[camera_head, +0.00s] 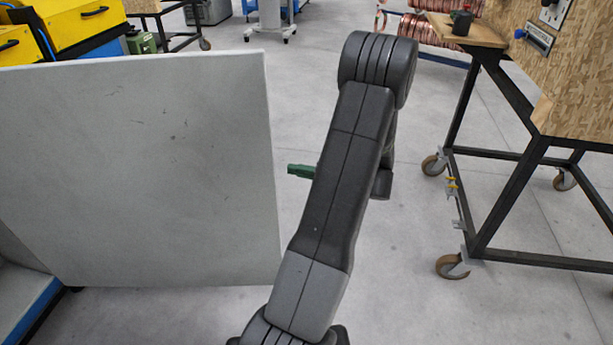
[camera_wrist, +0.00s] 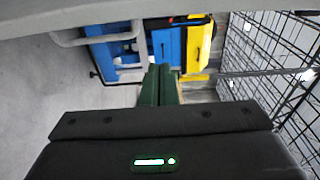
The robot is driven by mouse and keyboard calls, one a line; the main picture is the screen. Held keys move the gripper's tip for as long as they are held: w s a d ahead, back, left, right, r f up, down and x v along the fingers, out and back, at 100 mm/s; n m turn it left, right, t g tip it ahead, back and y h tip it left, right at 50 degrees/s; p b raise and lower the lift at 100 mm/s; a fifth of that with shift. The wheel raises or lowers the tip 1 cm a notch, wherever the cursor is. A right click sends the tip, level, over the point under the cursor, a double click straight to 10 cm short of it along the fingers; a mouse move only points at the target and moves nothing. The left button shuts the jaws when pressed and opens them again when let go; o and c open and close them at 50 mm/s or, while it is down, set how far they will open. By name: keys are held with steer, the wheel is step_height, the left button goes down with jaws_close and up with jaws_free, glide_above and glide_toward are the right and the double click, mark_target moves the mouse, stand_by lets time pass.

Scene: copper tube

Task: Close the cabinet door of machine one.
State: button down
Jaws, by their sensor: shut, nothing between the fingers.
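The cabinet door (camera_head: 140,175) is a large pale grey panel with scuffs, standing open at the left of the head view. Its right edge is free, and the cabinet body (camera_head: 22,290) shows only in part at the lower left. My gripper (camera_head: 290,170) has green fingers, pointing left just right of the door's free edge in the picture; whether they touch it cannot be told. In the wrist view the green fingers (camera_wrist: 160,84) are together and empty. A grey panel, seemingly the door (camera_wrist: 200,8), with a bar handle (camera_wrist: 97,37) crosses the top there.
A dark-framed wheeled trolley (camera_head: 490,200) with wooden boards stands at the right. Copper tubes (camera_head: 437,32) lie behind it. Yellow and blue cabinets (camera_head: 70,22) stand behind the door. The grey floor (camera_head: 400,310) between door and trolley is clear.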

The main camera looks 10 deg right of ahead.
steer(key=shift+s+a+b, duration=0.1)
steer(key=shift+s+a, duration=0.3)
steer(key=shift+a, duration=0.3)
steer(key=shift+s+a+b, duration=0.1)
steer(key=shift+s+a, duration=0.25)
steer(key=shift+a, duration=0.3)
steer(key=shift+s+a+b, duration=0.1)
steer(key=shift+s+a, duration=0.3)
steer(key=shift+a, duration=0.3)
steer(key=shift+s, duration=0.15)
